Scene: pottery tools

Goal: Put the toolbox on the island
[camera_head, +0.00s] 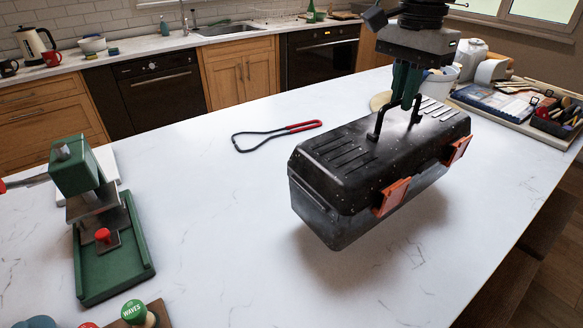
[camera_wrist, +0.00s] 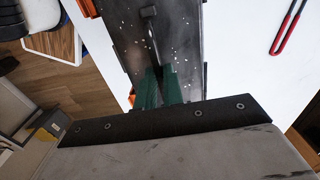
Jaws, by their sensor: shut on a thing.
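The toolbox (camera_head: 345,185) has a black lid, a grey lower body and two orange latches, and hangs tilted over the white island top (camera_head: 215,215). A shadow lies under it, and its near left end looks clear of the surface. My gripper (camera_head: 402,100) is above it, with its green fingers shut on the black lid handle. The wrist view shows the lid (camera_wrist: 185,45) below the green fingers (camera_wrist: 160,88). The fingers hide part of the handle.
A red-handled wire tool (camera_head: 285,132) lies left of the toolbox. A green press-like tool (camera_head: 100,220) stands at the left, with stamps (camera_head: 134,312) at the front. A tray of tools (camera_head: 520,110) is at the right. The island's middle front is clear.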

